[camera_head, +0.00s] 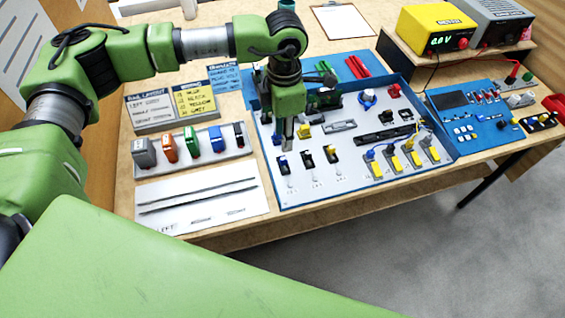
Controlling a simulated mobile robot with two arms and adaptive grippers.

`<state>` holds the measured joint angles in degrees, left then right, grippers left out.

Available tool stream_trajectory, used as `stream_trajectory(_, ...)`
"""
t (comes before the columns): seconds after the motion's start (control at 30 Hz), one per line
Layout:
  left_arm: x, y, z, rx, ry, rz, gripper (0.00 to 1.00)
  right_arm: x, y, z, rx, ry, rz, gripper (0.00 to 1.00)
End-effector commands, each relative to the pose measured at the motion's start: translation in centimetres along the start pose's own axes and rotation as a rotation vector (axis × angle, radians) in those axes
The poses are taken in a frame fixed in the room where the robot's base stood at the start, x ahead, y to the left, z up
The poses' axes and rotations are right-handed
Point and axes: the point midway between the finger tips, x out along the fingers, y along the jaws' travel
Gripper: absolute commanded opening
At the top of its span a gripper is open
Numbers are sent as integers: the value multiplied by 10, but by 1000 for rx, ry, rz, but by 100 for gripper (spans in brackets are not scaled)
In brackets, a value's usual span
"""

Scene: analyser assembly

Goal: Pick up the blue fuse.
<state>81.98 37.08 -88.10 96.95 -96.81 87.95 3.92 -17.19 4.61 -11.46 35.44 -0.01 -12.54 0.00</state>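A small blue part (283,162), which looks like the blue fuse, stands at the left end of a front row on the blue-edged tray (284,203). A black part (307,159) and a black-and-yellow part (330,154) stand to its right. My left gripper (287,143) points down over the tray, close behind the blue part in the picture. Its fingers look narrow from here, and I cannot tell if they are open or touch anything. My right gripper is not in view.
A rack (195,165) with grey, orange, green, blue and black modules stands left of the tray. Sign cards (153,113) stand behind it. A white sheet (200,208) lies in front. A blue panel (480,140) and a yellow meter (437,30) are at the right.

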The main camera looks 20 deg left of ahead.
Motion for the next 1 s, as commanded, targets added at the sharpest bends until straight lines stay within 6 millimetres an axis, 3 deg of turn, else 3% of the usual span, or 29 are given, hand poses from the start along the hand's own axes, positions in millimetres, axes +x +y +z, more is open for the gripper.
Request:
stream_trajectory(0.03,18,0,0,-1,2,-1,31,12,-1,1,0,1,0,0)
stream_trajectory(0.13,38,0,0,-1,1,-2,31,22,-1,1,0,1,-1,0)
stream_trajectory(0.43,62,1,1,0,0,-2,31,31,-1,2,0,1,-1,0)
stream_trajectory(0.7,102,4,3,-1,-1,-2,31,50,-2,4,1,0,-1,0)
stream_trajectory(0.97,104,4,3,-1,-2,-2,31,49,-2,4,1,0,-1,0)
stream_trajectory(1.0,104,4,3,-1,-2,-2,23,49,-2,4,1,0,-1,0)
